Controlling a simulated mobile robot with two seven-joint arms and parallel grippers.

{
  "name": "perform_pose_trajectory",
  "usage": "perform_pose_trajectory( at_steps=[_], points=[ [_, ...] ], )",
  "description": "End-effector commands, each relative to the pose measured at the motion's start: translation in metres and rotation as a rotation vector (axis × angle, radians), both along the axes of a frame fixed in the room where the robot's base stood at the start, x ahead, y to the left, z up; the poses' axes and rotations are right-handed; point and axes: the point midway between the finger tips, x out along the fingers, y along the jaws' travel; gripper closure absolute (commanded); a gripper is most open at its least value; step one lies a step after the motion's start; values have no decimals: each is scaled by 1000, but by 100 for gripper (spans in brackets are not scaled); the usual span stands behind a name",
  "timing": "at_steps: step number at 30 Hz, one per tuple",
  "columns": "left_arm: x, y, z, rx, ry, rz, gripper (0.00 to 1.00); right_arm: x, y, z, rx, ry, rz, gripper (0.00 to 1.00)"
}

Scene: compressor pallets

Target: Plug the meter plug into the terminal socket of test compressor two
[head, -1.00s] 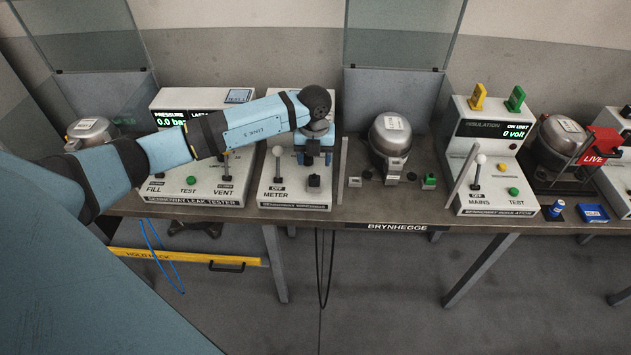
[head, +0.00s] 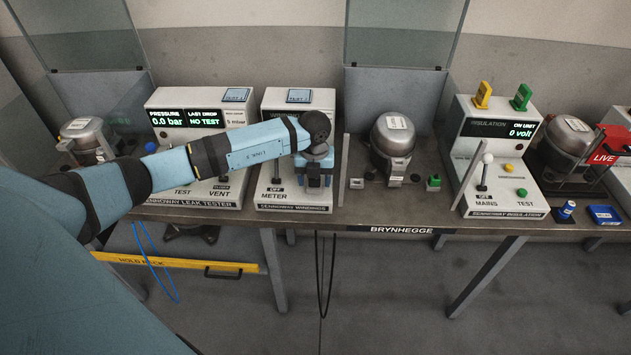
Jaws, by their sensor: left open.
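My left gripper (head: 314,184) is open, pointing down over the front right of the white winding meter station (head: 297,208) marked METER. A black block, which looks like the meter plug, stood at this spot in the earlier view. The gripper now covers it, so I cannot tell whether the fingers are around or above it. The silver compressor (head: 391,138) right of this station looks like test compressor two. Its small terminal part (head: 395,179) faces the front, but the socket is too small to make out. My right gripper is not in view.
A leak tester (head: 190,200) stands left of the meter station, with another compressor (head: 86,135) at far left. An upright panel edge (head: 345,165) stands between meter station and middle compressor. A green button (head: 433,183) and an insulation tester (head: 505,202) lie to the right.

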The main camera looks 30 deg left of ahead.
Motion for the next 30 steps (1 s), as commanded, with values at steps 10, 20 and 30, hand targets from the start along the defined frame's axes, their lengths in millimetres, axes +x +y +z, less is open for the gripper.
perform_pose_trajectory(
  at_steps=[10,20,30],
  points=[
    [0,0,0,0,0,0,40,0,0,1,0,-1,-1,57],
    [0,0,1,0,0,0,40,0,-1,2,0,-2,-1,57],
    [0,0,0,0,0,0,80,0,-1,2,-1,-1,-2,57]
  ],
)
